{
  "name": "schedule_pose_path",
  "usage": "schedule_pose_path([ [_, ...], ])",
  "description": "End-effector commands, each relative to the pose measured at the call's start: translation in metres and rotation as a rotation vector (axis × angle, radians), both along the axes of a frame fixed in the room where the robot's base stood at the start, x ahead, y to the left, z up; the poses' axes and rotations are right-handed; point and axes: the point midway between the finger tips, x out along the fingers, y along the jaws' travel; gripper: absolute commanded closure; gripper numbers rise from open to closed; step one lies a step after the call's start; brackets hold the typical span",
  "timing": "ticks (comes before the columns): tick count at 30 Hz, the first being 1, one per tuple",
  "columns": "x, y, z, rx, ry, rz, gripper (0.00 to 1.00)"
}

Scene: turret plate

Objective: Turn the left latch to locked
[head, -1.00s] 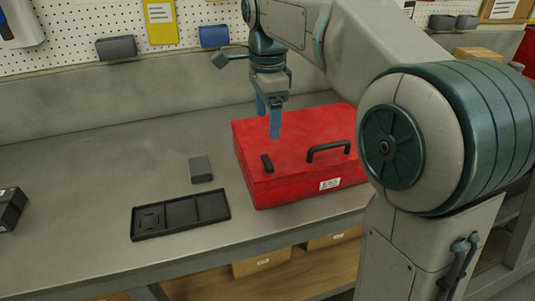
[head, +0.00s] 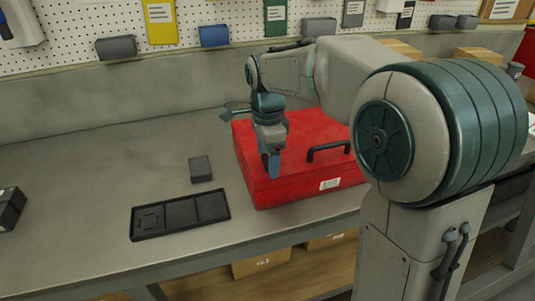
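A red case (head: 308,132) lies on the grey workbench with a black carry handle (head: 329,149) and a white label (head: 329,184) on its front. My gripper (head: 271,171) points straight down over the left part of the lid, with its blue fingers at the spot of the left latch. The left latch, a small black bar, is hidden behind the fingers. I cannot tell whether the fingers touch it or are shut on it. No right latch shows; my arm covers the right side of the case.
A black compartment tray (head: 181,215) lies on the bench left of the case, with a small grey block (head: 200,168) behind it. A dark box (head: 10,208) stands at the far left edge. The bench (head: 90,170) between them is clear.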

Motion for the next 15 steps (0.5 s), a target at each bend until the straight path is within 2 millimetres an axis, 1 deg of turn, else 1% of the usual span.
schedule_pose_path([
  [1, 0.0000, 0.0000, 0.0001, 0.000, 0.000, 0.000, 0.42],
  [4, 0.0000, 0.0000, 0.0002, 0.000, 0.000, 0.000, 0.70],
  [11, 0.0000, 0.0001, 0.0004, 0.000, 0.000, 0.007, 0.70],
  [15, 0.0000, 0.0001, 0.0007, 0.000, 0.000, 0.039, 0.70],
])
